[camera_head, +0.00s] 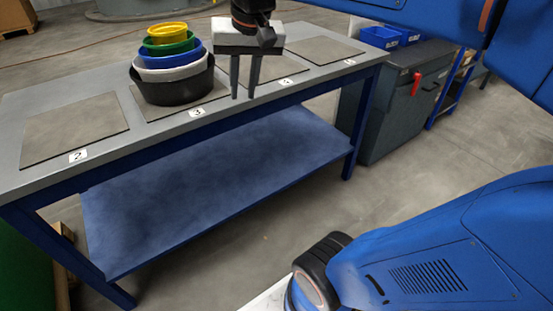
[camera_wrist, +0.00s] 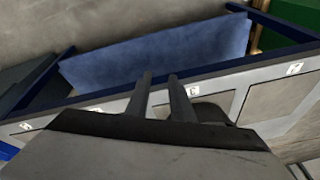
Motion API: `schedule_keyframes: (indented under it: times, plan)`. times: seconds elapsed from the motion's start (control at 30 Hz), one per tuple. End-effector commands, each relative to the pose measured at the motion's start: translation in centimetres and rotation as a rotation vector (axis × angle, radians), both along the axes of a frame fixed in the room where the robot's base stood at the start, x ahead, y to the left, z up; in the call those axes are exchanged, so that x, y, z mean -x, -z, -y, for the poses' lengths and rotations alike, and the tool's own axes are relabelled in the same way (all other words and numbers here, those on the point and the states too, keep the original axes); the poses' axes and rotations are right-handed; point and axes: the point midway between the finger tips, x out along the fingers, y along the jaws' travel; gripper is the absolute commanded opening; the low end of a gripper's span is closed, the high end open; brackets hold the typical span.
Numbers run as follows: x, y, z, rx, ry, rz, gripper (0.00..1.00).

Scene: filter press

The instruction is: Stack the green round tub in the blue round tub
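The green round tub (camera_head: 184,46) sits nested in the blue round tub (camera_head: 186,61), with its rim standing above the blue one. They are part of a stack on the mat marked 3: a black tub (camera_head: 175,92) at the bottom, then a white tub (camera_head: 172,74), blue, green, and a yellow tub (camera_head: 167,29) on top. My gripper (camera_head: 243,97) points down just right of the stack, apart from it. Its two fingers are apart with nothing between them. In the wrist view the gripper (camera_wrist: 160,80) also looks empty, and a dark curved shape beside it is partly hidden.
The grey table (camera_head: 25,112) has a bare mat marked 2 (camera_head: 75,132) left of the stack, and bare mats to the right (camera_head: 325,50). A blue shelf (camera_head: 215,180) lies below. A dark cabinet (camera_head: 397,105) and blue bins (camera_head: 380,36) stand beyond the right end.

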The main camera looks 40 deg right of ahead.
Motion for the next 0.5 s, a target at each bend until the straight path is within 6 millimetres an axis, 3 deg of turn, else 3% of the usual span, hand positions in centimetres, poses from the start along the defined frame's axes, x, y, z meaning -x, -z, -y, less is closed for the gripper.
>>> schedule_keyframes:
  times: [0.1,0.3,0.5]
  plan:
    - [3.7,4.3,0.3,0.034,-0.099,0.034,0.21]
    - [8.6,11.2,0.6,0.097,-0.255,0.084,0.21]
    - [11.2,15.4,0.8,0.137,-0.346,0.110,0.21]
